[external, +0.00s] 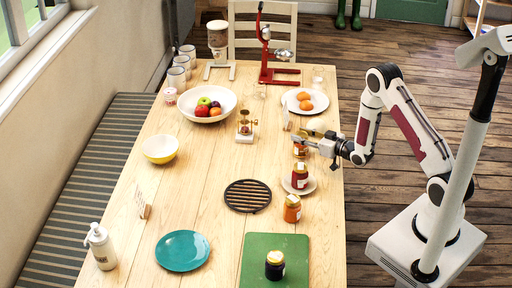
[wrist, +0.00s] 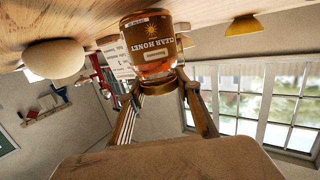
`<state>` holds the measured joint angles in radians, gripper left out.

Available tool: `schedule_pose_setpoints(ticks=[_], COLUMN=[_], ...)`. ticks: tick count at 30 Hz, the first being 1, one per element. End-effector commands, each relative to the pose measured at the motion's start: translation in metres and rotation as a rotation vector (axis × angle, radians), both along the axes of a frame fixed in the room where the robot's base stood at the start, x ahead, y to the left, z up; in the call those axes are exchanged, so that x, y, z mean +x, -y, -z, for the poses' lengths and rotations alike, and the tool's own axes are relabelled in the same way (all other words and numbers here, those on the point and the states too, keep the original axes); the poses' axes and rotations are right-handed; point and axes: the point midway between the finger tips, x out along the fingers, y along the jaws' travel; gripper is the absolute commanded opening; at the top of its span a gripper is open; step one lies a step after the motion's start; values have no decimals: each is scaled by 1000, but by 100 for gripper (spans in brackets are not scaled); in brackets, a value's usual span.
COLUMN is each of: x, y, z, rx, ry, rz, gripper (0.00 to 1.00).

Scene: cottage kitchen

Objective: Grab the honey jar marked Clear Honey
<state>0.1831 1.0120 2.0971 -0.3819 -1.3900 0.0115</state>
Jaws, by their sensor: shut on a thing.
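The honey jar (wrist: 148,45) shows upside down in the wrist view, with an orange-brown label reading "Clear Honey" and a sun mark. My gripper (wrist: 165,88) has its fingers on either side of the jar and is shut on it. In the external view my gripper (external: 318,139) reaches in from the right over the table's right side. The jar (external: 300,150) is partly hidden by the gripper there. I cannot tell whether the jar touches the table.
A red-brown jar (external: 300,176) on a small plate, an orange jar (external: 292,209) and a dark jar (external: 275,265) stand nearer the front. A black trivet (external: 247,196) lies to the left. The table's middle is mostly clear.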

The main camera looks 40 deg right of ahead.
Motion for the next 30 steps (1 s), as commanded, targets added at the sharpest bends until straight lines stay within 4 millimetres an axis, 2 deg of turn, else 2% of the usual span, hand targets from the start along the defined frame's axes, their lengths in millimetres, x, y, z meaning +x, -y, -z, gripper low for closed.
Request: schedule_pose_setpoints(ticks=[21, 30], x=[1, 1], y=[0, 0], z=[-75, -90], rx=[0, 1], ry=[5, 3], rz=[1, 0], gripper=[0, 0])
